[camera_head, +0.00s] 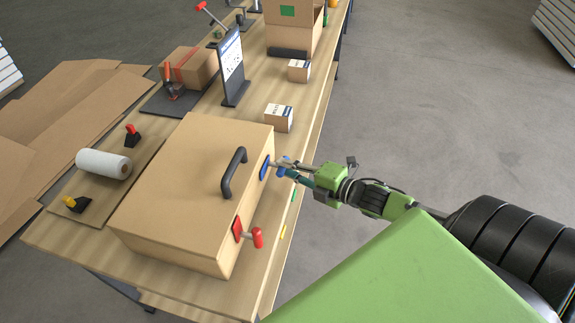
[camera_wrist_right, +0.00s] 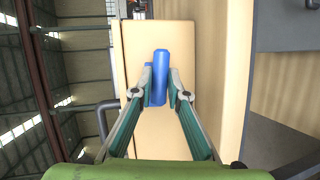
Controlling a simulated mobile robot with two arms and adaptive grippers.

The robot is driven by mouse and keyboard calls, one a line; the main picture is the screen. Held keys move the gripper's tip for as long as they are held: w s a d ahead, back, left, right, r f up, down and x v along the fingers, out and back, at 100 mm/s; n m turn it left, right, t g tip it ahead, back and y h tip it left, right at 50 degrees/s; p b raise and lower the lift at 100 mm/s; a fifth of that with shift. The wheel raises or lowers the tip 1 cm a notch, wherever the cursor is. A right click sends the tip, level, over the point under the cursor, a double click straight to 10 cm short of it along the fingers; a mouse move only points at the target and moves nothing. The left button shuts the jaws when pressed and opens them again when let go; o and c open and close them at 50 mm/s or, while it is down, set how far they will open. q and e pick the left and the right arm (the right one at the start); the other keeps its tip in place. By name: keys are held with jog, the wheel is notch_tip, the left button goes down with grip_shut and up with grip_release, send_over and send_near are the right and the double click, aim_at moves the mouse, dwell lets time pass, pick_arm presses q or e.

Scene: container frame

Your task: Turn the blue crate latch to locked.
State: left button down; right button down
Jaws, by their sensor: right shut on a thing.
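A light wooden crate (camera_head: 178,170) with a dark carrying handle (camera_head: 233,172) on its lid stands on the workbench. The blue latch (camera_head: 265,167) is on the crate's right-hand side wall, toward the far end. My right gripper (camera_head: 281,167) reaches it from the right and is shut on its blue lever. In the right wrist view the blue lever (camera_wrist_right: 160,62) stands between the two fingertips (camera_wrist_right: 160,84) and runs upright in that picture. The fingers hide part of the latch. My left gripper is not in view.
A red latch (camera_head: 256,237) sticks out of the same wall, nearer the front. Small cartons (camera_head: 278,118), a dark sign stand (camera_head: 231,65) and a white roll (camera_head: 103,164) are on the workbench (camera_head: 70,235). The floor to the right is clear.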

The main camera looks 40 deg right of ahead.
jog(key=shift+d+r+m+g+p, duration=0.1)
jog(key=shift+r+m+g+p, duration=0.2)
jog(key=shift+m+g+p, duration=0.25)
jog(key=shift+w+m+g+y+p, duration=0.1)
jog(key=shift+m+g+y+p, duration=0.15)
jog(key=shift+m+y+p, duration=0.25)
jog(key=shift+d+f+m+g, duration=0.15)
jog(key=shift+m+g, duration=0.25)
jog(key=shift+m, duration=0.35)
jog(key=shift+w+m+g+y+b, duration=0.15)
jog(key=shift+m+g+y+b, duration=0.35)
jog(key=shift+m+b, duration=0.25)
jog(key=shift+d+m+g+y, duration=0.1)
jog(key=shift+m+g+y, duration=0.2)
jog(key=shift+m, duration=0.35)
jog(key=shift+w+r+m+g+y, duration=0.1)
jog(key=shift+r+m+g+y, duration=0.1)
jog(key=shift+m+g+y, duration=0.3)
jog(key=shift+m+g+y+p, duration=0.3)
jog(key=shift+m+y+p, duration=0.1)
jog(key=shift+m+p, duration=0.45)
jog(key=shift+f+m+g+y, duration=0.15)
jog(key=shift+m+g+y, duration=0.25)
jog(key=shift+m, duration=0.45)
jog(key=shift+y, duration=0.3)
